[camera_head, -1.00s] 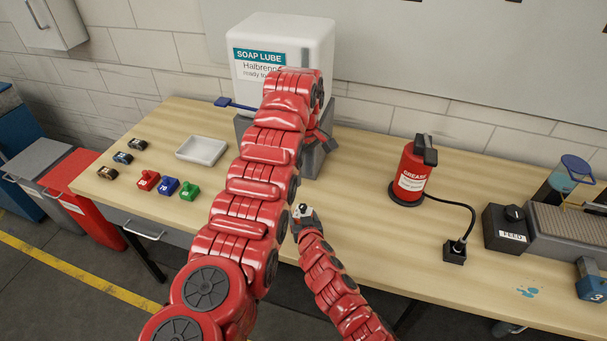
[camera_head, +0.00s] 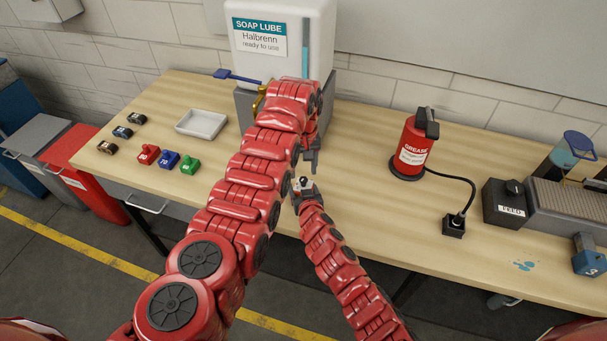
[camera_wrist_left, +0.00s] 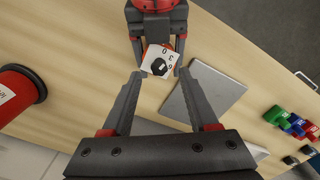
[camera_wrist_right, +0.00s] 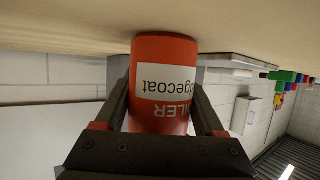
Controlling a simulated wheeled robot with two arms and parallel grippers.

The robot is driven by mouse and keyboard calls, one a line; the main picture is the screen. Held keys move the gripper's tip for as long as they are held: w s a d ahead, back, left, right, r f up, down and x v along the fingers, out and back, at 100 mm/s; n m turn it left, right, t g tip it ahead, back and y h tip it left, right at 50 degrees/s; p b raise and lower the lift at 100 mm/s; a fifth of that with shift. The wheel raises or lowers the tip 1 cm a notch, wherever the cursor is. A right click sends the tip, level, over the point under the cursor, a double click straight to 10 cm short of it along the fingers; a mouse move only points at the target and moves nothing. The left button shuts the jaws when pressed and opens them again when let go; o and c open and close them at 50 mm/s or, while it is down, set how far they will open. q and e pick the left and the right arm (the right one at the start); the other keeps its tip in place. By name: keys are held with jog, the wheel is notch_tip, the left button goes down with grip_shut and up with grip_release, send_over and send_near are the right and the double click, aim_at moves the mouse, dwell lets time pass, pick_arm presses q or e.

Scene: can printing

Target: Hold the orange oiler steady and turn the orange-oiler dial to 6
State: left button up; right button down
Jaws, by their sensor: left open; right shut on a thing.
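The orange oiler shows in the right wrist view (camera_wrist_right: 163,60) as an orange cylinder with a white label, upside down in the picture. My right gripper (camera_wrist_right: 162,92) is shut around its body, one finger on each side. The oiler's dial (camera_wrist_left: 160,66) is a black knob on a white square top, with digits including 0 and 3 printed around it. Which digit it points at is unclear. My left gripper (camera_wrist_left: 160,80) is open above the dial, its fingers either side and apart from it.
The soap lube dispenser (camera_head: 285,45) stands behind the left gripper. A red grease can (camera_head: 410,150) stands to the right, with a cable to a black box (camera_head: 454,226). A white tray (camera_head: 201,124) and small coloured blocks (camera_head: 168,160) lie left.

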aim_at(303, 179)
pick_arm(q)
jog(key=shift+f, duration=1.5)
grip_shut()
